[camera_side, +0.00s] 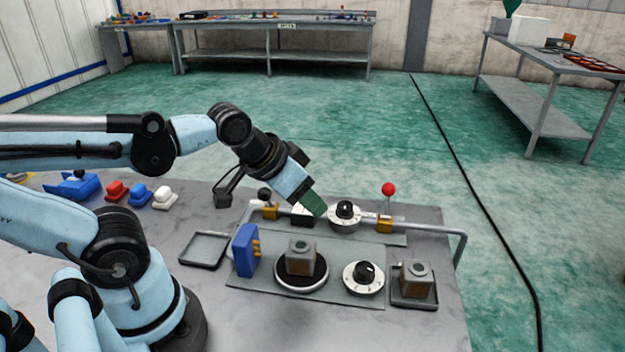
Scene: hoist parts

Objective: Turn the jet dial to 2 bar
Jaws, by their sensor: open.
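Two dials with black knobs on white marked rings show: a back dial (345,214) by the metal rail and a front dial (364,276) on the glassy plate. I cannot tell which is the jet dial, and the scale markings are too small to read. My gripper (315,206) points down and to the right, just left of the back dial's knob and seemingly apart from it. It holds nothing that I can see.
A metal rail (430,229) carries a red-knobbed lever (388,198) and a black-knobbed lever (265,196). Metal blocks stand on a round turntable (302,286) and a right tray (417,302).

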